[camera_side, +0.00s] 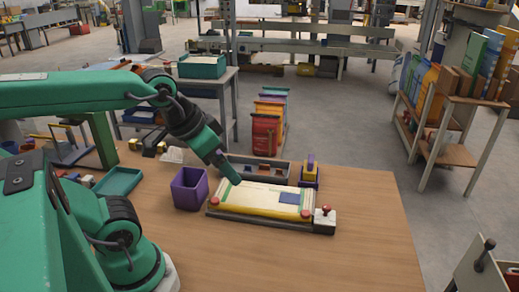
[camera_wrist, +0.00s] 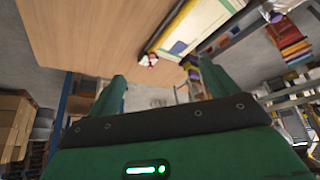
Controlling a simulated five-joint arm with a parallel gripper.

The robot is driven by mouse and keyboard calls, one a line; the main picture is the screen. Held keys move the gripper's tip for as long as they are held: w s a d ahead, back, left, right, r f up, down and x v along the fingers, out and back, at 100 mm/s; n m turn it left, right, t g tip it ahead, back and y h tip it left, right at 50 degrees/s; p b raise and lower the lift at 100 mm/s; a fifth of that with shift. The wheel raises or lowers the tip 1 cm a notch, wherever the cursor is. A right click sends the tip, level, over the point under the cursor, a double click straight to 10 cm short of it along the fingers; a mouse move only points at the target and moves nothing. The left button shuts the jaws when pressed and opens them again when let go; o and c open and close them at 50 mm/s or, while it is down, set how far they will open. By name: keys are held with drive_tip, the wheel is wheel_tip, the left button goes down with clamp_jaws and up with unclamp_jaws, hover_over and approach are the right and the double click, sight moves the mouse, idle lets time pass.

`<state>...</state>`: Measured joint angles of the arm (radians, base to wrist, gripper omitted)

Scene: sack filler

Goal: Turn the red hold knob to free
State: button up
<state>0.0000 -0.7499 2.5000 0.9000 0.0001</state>
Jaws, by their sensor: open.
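The red knob (camera_side: 325,210) sits on a small pale block at the right front corner of a board holding a cream sack (camera_side: 256,196). A yellow roll (camera_side: 262,213) with red ends lies along the sack's front edge. In the wrist view a small red and white part (camera_wrist: 148,60), apparently the knob, shows beyond the fingertips. Which way the knob is turned is too small to tell. My gripper (camera_side: 233,203) is above the left part of the sack, left of the knob, and apart from it. In the wrist view its two green fingers (camera_wrist: 163,78) are spread with nothing between them.
A purple bin (camera_side: 190,188) stands left of the board. A grey tray (camera_side: 262,168) and a purple and yellow item (camera_side: 310,172) stand behind it. A green tray (camera_side: 118,182) lies further left. The wooden table (camera_side: 365,225) is clear to the right and front.

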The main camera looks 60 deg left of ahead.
drive_tip(key=shift+w+r, duration=0.1)
drive_tip(key=shift+w, duration=0.1)
drive_tip(key=c, duration=0.7)
drive_tip(key=shift+w+d+r+m, duration=0.1)
drive_tip(key=shift+w+r+m, duration=0.15)
drive_tip(key=shift+w, duration=0.35)
drive_tip(key=shift+c, duration=0.4)
drive_tip(key=m+g, duration=0.6)
drive_tip(key=m, duration=0.4)
hover_over(327, 206)
wheel_tip(327, 206, down, 12)
drive_tip(key=shift+s+r, duration=0.1)
drive_tip(key=shift+f+m, duration=0.25)
drive_tip(key=shift+f, duration=3.85)
